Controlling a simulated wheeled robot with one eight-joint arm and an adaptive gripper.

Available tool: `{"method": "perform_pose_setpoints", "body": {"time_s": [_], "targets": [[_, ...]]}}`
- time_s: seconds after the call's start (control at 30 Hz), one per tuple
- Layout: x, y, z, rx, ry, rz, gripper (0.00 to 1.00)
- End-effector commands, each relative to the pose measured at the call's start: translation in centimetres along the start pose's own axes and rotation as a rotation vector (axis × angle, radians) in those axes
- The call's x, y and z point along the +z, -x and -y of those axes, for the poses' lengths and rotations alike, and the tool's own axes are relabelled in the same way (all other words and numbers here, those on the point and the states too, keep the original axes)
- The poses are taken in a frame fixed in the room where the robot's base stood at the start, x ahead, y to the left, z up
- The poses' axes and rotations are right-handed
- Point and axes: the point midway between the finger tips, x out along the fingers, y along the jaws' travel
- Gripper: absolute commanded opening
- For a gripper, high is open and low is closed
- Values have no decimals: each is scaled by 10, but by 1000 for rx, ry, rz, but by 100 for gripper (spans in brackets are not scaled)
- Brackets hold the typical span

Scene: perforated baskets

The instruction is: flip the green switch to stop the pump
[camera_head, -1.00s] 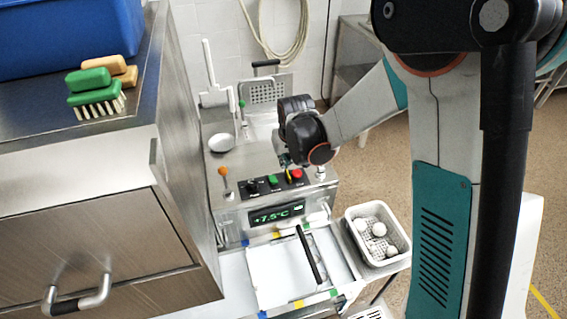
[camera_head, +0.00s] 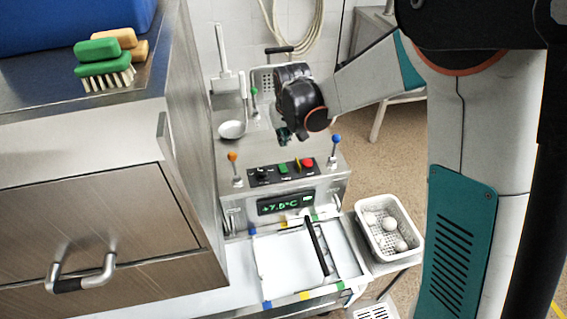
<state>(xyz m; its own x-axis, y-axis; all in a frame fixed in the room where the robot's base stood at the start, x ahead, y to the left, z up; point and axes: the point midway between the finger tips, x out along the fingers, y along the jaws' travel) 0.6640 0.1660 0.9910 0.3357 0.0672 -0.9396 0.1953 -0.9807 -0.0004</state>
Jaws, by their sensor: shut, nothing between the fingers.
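My gripper (camera_head: 284,138) is shut and empty. It hangs above the machine top, behind the control strip, and looks apart from the green switch. Its fingertips are small and dark in this view. The switch's exact tilt is too small to tell.
Levers with an orange ball (camera_head: 232,157) and a blue ball (camera_head: 336,139) stand at the strip's two ends. A display (camera_head: 285,203) is on the front. A white basket (camera_head: 375,245) with several white balls is at the right. A steel cabinet (camera_head: 95,215) stands close at the left.

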Motion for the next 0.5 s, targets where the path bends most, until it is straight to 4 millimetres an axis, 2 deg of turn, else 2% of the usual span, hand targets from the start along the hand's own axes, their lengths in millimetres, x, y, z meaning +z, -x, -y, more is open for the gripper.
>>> {"method": "perform_pose_setpoints", "body": {"time_s": [0.33,0.5], "targets": [[-1,-1,0,0,0,0,0],[0,-20,0,0,0,0,0]]}}
